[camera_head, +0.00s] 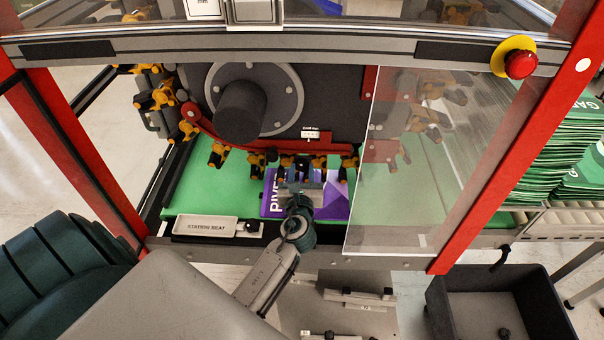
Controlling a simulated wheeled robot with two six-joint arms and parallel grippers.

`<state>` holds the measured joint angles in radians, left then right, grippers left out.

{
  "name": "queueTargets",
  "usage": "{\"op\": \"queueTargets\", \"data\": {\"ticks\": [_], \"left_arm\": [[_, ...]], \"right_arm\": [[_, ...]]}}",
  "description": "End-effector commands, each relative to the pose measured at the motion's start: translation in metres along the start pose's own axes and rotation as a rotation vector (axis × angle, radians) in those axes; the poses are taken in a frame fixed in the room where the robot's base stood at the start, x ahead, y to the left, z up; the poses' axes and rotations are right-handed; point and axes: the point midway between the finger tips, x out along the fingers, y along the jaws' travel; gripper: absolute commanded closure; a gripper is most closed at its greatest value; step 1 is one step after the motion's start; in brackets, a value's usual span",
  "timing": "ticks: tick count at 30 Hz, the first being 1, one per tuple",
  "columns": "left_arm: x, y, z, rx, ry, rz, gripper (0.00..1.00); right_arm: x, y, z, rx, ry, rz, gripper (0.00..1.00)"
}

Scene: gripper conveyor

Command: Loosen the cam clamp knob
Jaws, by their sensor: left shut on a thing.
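My left gripper (300,182) reaches through the open front of the machine, its arm rising from the bottom of the view. Its fingertips are at a black and orange clamp on the curved red rail, shut on what appears to be the cam clamp knob (304,167). The fingers hide most of the knob, so its turn cannot be told. Several similar black and orange clamps (218,154) hang along the red rail (230,140) on both sides. My right gripper is not in view.
A clear panel (400,220) closes off the right part. A red stop button (520,64) sits on the top beam. A white tray (205,227) is at front left, a black bin (462,312) at lower right.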

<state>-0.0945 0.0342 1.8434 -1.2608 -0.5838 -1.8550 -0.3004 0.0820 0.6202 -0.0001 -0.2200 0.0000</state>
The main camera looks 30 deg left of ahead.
Motion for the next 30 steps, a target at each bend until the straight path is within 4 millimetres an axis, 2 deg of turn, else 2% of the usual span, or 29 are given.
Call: {"op": "queueTargets", "data": {"ticks": [30], "left_arm": [[0.000,0.001,-0.004,-0.964,0.000,0.000,0.89]], "right_arm": [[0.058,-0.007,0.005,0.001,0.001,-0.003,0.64]]}}
